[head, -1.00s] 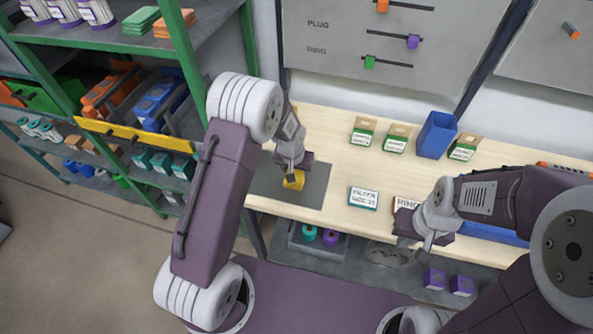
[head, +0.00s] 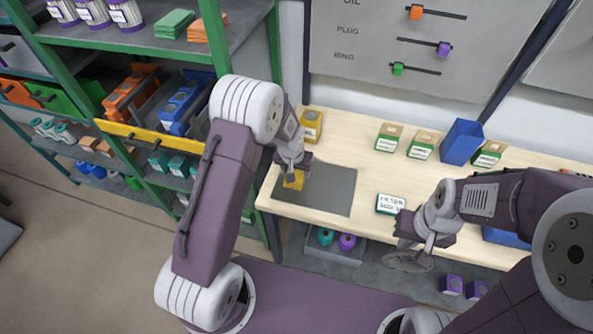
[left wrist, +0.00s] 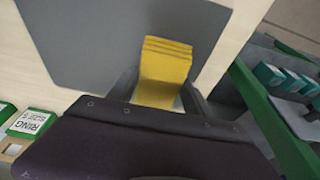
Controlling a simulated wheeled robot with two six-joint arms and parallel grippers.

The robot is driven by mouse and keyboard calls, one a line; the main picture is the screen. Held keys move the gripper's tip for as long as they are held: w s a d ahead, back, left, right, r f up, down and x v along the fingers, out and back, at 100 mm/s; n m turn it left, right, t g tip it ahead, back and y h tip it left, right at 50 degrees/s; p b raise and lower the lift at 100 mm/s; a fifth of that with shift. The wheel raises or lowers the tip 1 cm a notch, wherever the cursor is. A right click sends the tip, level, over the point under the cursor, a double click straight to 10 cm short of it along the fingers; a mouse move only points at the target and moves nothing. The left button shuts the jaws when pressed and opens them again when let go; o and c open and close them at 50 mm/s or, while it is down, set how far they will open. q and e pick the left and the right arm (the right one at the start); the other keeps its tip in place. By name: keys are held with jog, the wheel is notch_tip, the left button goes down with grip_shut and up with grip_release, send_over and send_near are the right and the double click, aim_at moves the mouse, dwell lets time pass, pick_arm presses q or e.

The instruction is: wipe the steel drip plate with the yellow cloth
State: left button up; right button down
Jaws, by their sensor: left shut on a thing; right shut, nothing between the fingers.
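The steel drip plate (head: 335,188) is a flat dark grey sheet lying at the left end of the light wooden bench; it also shows in the left wrist view (left wrist: 95,40). The yellow cloth (head: 292,181) is a folded pad over the plate's left part. In the left wrist view the cloth (left wrist: 164,68) sticks out from between my fingers. My left gripper (head: 293,170) is shut on it, pointing down. I cannot tell whether the cloth presses on the plate. My right gripper (head: 403,228) is shut and empty near the bench's front edge.
Small green-white boxes (head: 388,137) and a blue bin (head: 462,142) stand further right. A green-framed shelf (head: 262,215) is close on the left.

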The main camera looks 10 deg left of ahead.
pick_arm(q)
jog(key=shift+w+a+r+p, duration=0.1)
jog(key=shift+a+r+p, duration=0.1)
jog(key=shift+r+p, duration=0.3)
jog(key=shift+a+r+p, duration=0.2)
jog(key=shift+r+p, duration=0.05)
jog(key=shift+r, duration=0.45)
jog(key=shift+d+r+p, duration=0.2)
jog(key=shift+r+p, duration=0.25)
jog(key=shift+r, duration=0.2)
jog(key=shift+d+r+p, duration=0.15)
jog(key=shift+r+p, duration=0.3)
jog(key=shift+r, duration=0.15)
jog(key=r+p, duration=0.2)
jog(key=shift+a+r, duration=0.2)
jog(key=shift+r, duration=0.2)
jog(key=shift+d+r+p, duration=0.1)
jog(key=shift+r+p, duration=0.2)
jog(key=shift+p, duration=0.1)
jog(key=shift+s, duration=0.2)
